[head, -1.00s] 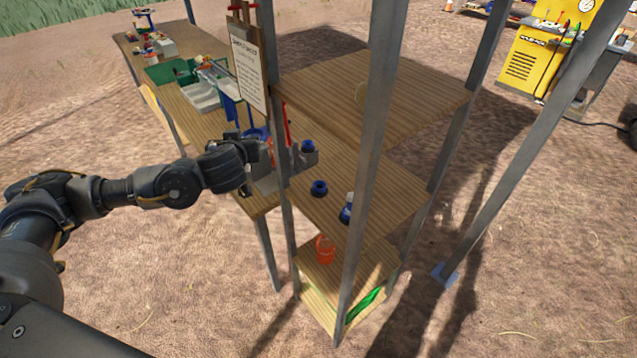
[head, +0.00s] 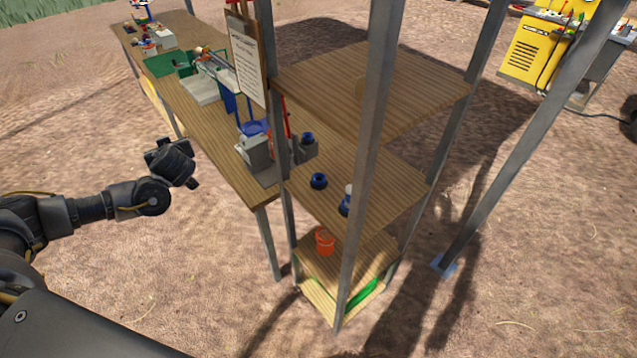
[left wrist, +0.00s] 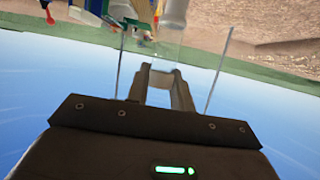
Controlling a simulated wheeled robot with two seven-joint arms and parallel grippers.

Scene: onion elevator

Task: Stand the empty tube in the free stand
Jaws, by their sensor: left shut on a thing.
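My left gripper (head: 170,163) is off the left edge of the long table, in the open air. In the left wrist view its fingers (left wrist: 162,88) are closed around a clear, see-through tube (left wrist: 166,48). The tube is too small to make out in the head view. A small dark blue round stand (head: 318,181) sits on the middle shelf. Another blue round piece (head: 307,138) is by a grey block behind it. A blue piece with a white top (head: 346,204) is partly hidden by a post. I cannot tell which stand is free. My right gripper is out of view.
Grey metal posts (head: 370,150) cross in front of the shelves. A grey block (head: 255,155) with a blue ring stands at the table's near end, beside a hanging notice board (head: 247,65). An orange bucket (head: 325,240) is on the low shelf. Open ground lies left of the table.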

